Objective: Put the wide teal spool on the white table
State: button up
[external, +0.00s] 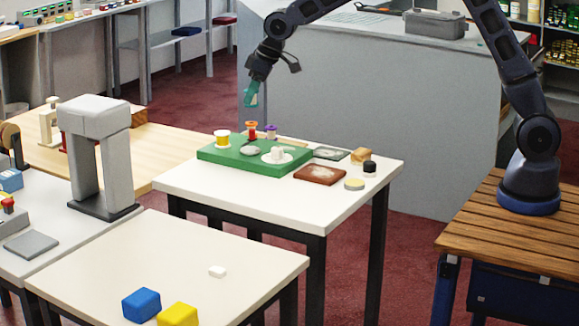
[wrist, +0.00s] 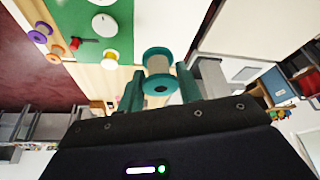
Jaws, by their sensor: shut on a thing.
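The wide teal spool (wrist: 159,62), with teal rims and a pale core, sits between the two teal fingers of my gripper (wrist: 160,88) in the wrist view. My gripper (external: 251,95) is shut on it. In the external view the gripper hangs in the air above and behind the green board, and the spool is hard to tell from the fingers there. One white-topped table (external: 185,187) bears the green board. Another white-topped table (external: 120,252) stands in front of it, with clear space across its middle.
Blue (external: 141,304) and yellow (external: 178,315) blocks sit on the front table. A grey press (external: 95,115) stands left.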

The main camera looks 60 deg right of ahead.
jog(key=s+a+n+y, duration=0.1)
jog(key=a+n, duration=0.2)
jog(key=a, duration=1.6)
jog(key=n+g+y, duration=0.1)
jog(key=n+g, duration=0.1)
jog(key=n, duration=0.1)
send_over(183, 274)
jog(key=s+d, duration=0.1)
notch_tip(183, 274, down, 6)
jog(key=shift+t, duration=0.3)
notch_tip(183, 274, down, 20)
jog(key=shift+d+f, duration=0.1)
jog(key=o, duration=1)
jog(key=shift+f, duration=0.1)
jog(key=shift+o, duration=0.2)
jog(key=v, duration=1.2)
